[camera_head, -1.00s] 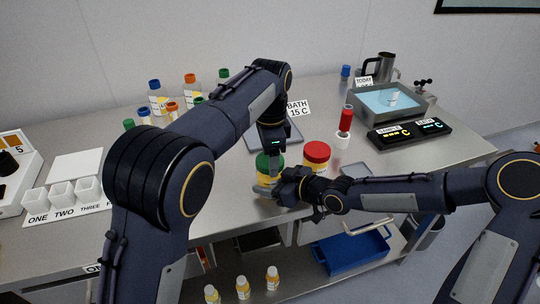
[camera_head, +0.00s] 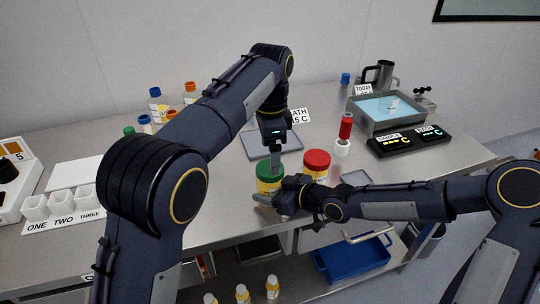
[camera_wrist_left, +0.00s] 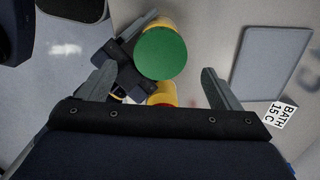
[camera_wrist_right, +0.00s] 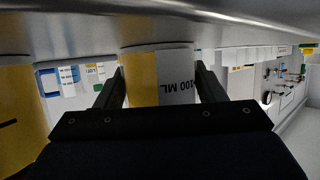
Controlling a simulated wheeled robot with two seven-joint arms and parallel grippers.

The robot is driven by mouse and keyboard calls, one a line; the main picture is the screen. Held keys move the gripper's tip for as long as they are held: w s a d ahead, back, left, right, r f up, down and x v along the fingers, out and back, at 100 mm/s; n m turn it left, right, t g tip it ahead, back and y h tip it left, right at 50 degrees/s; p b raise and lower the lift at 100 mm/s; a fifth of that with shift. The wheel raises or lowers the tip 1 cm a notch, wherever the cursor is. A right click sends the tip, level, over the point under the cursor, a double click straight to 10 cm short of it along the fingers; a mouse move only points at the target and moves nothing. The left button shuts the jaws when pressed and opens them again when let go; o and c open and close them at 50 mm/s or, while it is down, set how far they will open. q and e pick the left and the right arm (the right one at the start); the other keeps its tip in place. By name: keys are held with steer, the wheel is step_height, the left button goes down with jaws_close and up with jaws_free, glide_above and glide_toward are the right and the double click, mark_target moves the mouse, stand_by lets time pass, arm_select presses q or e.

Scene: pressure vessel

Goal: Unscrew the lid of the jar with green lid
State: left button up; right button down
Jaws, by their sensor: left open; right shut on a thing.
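The jar with the green lid (camera_head: 268,170) stands on the steel table near its front edge, lid on top. My right gripper (camera_head: 277,196) is shut on the jar's yellow body, which also shows between its fingers in the right wrist view (camera_wrist_right: 158,78). My left gripper (camera_head: 274,150) is above the jar, pointing down. In the left wrist view its fingers (camera_wrist_left: 160,90) are spread wide and empty, with the green lid (camera_wrist_left: 161,53) seen from above, off toward the picture's top and apart from the fingers.
A jar with a red lid (camera_head: 316,163) stands close to the right of the green-lidded jar. A grey pad (camera_head: 256,141) with a BATH 15 C sign lies behind. A white-and-red tube (camera_head: 344,130), a water bath (camera_head: 362,118) and a black display (camera_head: 408,141) are at the right.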

mark_target(270, 184)
arm_select(q)
step_height(270, 184, up, 3)
steer(key=m, duration=0.3)
steer(key=shift+f, duration=3.85)
steer(key=c, duration=1.1)
steer(key=n, duration=0.3)
steer(key=o, duration=1.1)
